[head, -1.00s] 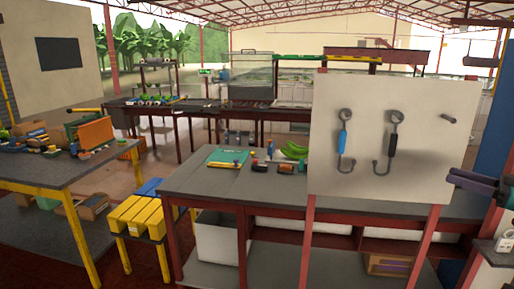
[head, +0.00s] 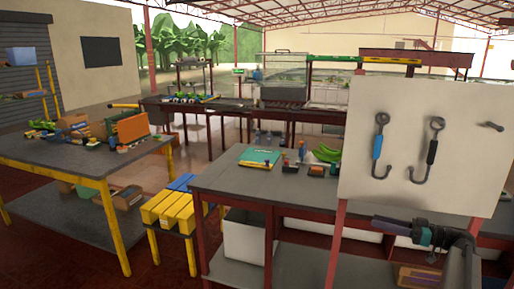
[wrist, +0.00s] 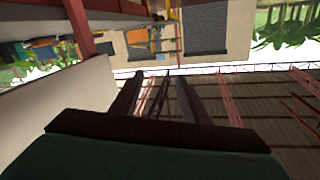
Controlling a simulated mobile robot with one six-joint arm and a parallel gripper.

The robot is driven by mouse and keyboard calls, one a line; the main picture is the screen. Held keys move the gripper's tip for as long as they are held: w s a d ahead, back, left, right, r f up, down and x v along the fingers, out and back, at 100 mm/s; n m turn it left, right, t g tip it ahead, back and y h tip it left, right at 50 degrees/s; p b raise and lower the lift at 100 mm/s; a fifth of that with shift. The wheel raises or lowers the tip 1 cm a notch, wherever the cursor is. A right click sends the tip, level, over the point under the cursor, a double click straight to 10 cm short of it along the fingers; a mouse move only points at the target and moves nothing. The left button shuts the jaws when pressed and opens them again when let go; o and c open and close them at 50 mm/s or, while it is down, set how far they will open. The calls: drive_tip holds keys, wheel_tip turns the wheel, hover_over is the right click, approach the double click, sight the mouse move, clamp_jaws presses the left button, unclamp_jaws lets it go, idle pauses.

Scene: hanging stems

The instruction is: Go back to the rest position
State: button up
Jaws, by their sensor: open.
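On the board hang a hooked tool with a blue grip (head: 377,146) and one with a black grip (head: 432,150). A bare peg (head: 490,126) sticks out at the board's upper right. My gripper is below the hooked tools and apart from them.
A table with yellow legs (head: 60,160) is at the left, with floor between.

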drive_tip(key=a+f+g, duration=0.5)
drive_tip(key=a+f, duration=1.5)
drive_tip(key=a, duration=0.2)
drive_tip(key=s+a+f+m+g+h, duration=0.1)
drive_tip(key=s+a+f+g, duration=0.2)
drive_tip(key=s+a+f, duration=0.4)
drive_tip(key=s+a+f+m+g+h, duration=0.1)
drive_tip(key=s+a+f+g, duration=0.25)
drive_tip(key=a+f, duration=0.6)
drive_tip(key=s+a+f+g+h, duration=0.2)
drive_tip(key=s+f+h, duration=0.1)
drive_tip(key=s+f, duration=0.55)
drive_tip(key=s+a+f+g+h, duration=0.25)
drive_tip(key=s+f, duration=0.25)
drive_tip(key=s, duration=0.7)
drive_tip(key=s+d+f+m+h, duration=0.2)
drive_tip(key=s+d+f+h, duration=0.2)
drive_tip(key=s, duration=0.4)
drive_tip(key=d+f+m+h, duration=0.1)
drive_tip(key=d+m+h, duration=0.2)
drive_tip(key=d, duration=0.5)
drive_tip(key=shift+s+f+m+t, duration=0.25)
drive_tip(key=shift+s+m+t, duration=0.05)
drive_tip(key=shift+s+m, duration=0.15)
drive_tip(key=shift+a+h, duration=0.1)
drive_tip(key=shift+h, duration=0.15)
